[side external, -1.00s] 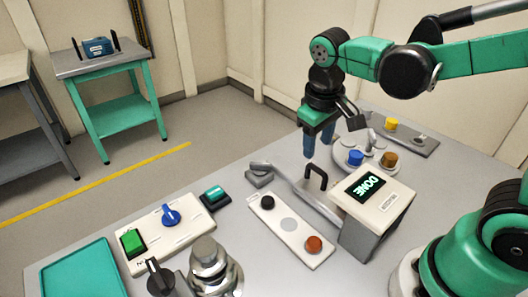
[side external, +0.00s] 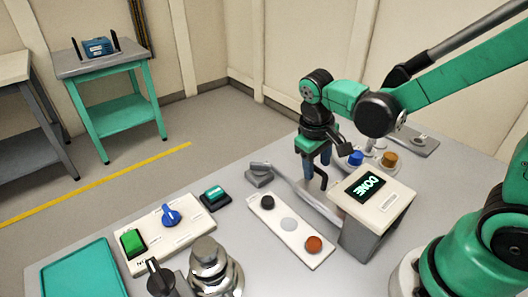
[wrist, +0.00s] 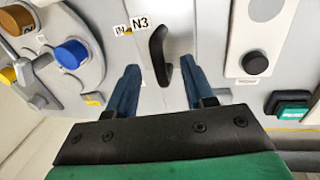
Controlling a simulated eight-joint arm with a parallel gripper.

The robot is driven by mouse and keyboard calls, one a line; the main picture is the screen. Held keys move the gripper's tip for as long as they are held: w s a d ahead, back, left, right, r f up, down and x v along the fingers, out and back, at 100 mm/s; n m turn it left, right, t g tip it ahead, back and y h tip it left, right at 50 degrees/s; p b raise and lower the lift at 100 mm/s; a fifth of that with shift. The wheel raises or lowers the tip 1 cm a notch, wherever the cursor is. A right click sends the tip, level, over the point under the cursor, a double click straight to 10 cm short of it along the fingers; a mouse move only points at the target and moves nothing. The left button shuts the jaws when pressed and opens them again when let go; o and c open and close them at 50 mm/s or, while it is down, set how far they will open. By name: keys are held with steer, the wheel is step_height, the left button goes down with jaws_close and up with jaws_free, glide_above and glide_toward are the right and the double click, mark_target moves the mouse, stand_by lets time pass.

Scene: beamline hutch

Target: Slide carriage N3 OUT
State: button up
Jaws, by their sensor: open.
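Carriage N3 has a black upright handle (wrist: 158,50), with an "N3" label (wrist: 142,24) and a small "IN" label (wrist: 123,30) beside it in the wrist view. My gripper (wrist: 160,68) is open, its two blue fingers on either side of the handle with gaps showing. In the side external view my gripper (side external: 317,163) points down over the handle (side external: 322,181), which is partly hidden by the fingers. I cannot tell from these views how far down the handle the fingertips reach.
A box with a "DONE" display (side external: 364,188) stands close to the right of the handle. Blue (side external: 355,158) and orange-brown (side external: 389,160) knobs stand behind. A green-topped button box (side external: 214,196) is at left.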

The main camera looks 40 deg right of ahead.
jaws_close()
stand_by(1.4)
